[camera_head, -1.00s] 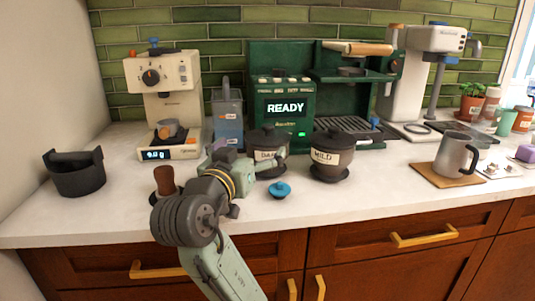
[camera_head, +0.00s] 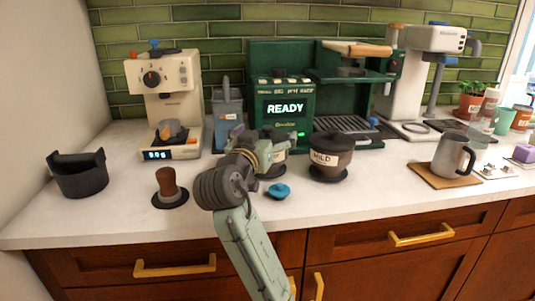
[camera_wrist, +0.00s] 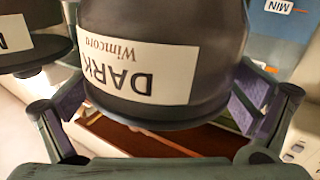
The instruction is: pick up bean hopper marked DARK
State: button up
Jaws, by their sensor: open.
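The bean hopper marked DARK (camera_wrist: 150,75) is a dark round pot with a cream label, upside down in the wrist view. In the head view the hopper (camera_head: 280,157) is mostly hidden behind my arm. My gripper (camera_wrist: 162,95) is open, with one finger on each side of the hopper's body. A gap shows at the lower left; I cannot tell whether the right finger touches. In the head view my gripper (camera_head: 266,152) is at the hopper's front. The similar hopper marked MILD (camera_head: 331,155) stands to its right on a dark base.
A blue knobbed lid (camera_head: 279,190) lies in front of the hoppers. A brown-handled tamper (camera_head: 168,185) stands to the left. The water tank (camera_head: 227,120) and green coffee machine (camera_head: 285,105) stand behind.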

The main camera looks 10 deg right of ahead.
grip_shut()
dwell(1.2)
